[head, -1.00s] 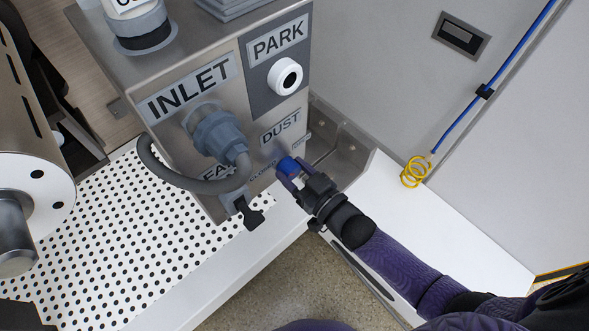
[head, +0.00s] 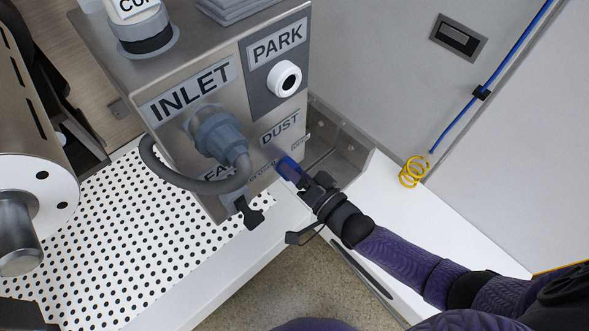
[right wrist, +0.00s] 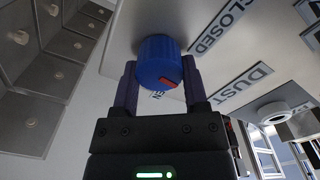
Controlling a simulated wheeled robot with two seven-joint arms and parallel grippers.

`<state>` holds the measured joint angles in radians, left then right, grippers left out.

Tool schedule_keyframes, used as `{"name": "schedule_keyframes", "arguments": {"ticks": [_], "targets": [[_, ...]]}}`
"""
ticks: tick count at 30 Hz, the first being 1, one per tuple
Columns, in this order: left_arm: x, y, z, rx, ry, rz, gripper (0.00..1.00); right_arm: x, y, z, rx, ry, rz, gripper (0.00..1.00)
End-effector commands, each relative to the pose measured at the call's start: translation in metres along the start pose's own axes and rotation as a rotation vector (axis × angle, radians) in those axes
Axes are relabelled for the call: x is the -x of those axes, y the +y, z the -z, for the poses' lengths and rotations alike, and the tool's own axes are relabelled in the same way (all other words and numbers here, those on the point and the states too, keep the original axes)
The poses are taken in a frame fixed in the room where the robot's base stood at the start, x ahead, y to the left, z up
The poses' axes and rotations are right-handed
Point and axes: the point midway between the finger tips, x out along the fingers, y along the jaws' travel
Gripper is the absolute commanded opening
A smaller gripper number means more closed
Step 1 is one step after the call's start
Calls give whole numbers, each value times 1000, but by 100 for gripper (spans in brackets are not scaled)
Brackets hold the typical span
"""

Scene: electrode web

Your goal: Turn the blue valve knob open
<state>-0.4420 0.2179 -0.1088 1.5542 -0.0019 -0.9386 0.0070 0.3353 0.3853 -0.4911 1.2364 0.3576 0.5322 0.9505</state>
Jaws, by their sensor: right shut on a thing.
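The blue valve knob (head: 288,167) is on the front of the metal box, below the DUST label (head: 280,127). My right gripper (head: 294,172) is shut on it. In the right wrist view the ribbed blue knob (right wrist: 160,62) sits between my two fingers, with a red mark on its near face toward the lower right. A CLOSED label (right wrist: 217,27) is to the right of the knob. Another label below the knob is partly hidden by the knob and fingers, with only its last letters showing. My left gripper is not in view.
A grey hose with a blue-grey coupling (head: 222,138) at INLET and a black-handled lever (head: 243,210) are left of my right gripper. A white PARK button (head: 285,78) is above. A perforated white table (head: 110,235) and yellow coiled hose (head: 412,172) flank the box.

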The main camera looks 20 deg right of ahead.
Motion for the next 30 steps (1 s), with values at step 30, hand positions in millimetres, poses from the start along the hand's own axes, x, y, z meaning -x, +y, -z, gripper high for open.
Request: {"name": "schedule_keyframes", "arguments": {"ticks": [30], "targets": [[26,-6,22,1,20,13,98,1,4,-2,-633,-2,-4,0]]}}
